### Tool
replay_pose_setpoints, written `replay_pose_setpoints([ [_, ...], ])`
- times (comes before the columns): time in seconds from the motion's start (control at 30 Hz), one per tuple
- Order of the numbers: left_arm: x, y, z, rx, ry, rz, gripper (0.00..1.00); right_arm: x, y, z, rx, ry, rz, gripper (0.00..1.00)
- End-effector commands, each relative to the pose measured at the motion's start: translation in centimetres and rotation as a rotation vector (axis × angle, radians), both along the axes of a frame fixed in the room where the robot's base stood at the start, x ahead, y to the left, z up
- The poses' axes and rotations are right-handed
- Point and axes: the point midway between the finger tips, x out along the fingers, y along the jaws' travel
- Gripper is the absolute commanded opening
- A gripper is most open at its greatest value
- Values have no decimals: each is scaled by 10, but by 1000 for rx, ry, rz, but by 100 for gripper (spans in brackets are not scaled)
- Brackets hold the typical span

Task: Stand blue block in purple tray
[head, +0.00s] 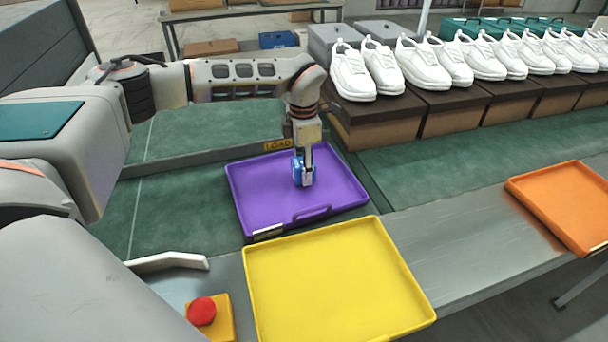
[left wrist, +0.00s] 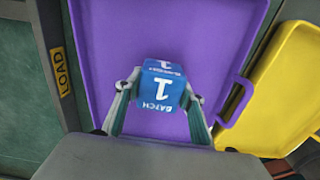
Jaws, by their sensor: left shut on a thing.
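The purple tray (head: 262,206) lies on the green surface in the middle of the head view, and it also shows in the left wrist view (left wrist: 105,35). The blue block (left wrist: 160,85) has white lettering reading "BATCH 1" and is between the fingers of my left gripper (left wrist: 158,108). In the head view the block (head: 297,171) is over the tray's inside, under my left gripper (head: 304,178), which points down. The left gripper is shut on the block. I cannot tell whether the block touches the tray floor. My right gripper is not in view.
A yellow tray (head: 335,285) lies in front of the purple tray, and an orange tray (head: 567,205) lies at the right. A red button (head: 201,311) on a yellow base is at the front left. White shoes (head: 352,72) on brown boxes line the back.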

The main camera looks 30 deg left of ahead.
Motion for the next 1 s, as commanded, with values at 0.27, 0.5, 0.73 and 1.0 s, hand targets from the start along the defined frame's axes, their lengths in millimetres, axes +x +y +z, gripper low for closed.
replay_pose_setpoints([
  [0.27,0,0,-21,-1,1,0,14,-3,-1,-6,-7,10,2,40],
  [0.5,0,0,-24,0,1,0,14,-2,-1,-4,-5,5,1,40],
  [0.73,0,0,-24,0,1,0,55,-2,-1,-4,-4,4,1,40],
  [1.0,0,0,-21,1,1,0,55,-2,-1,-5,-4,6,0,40],
])
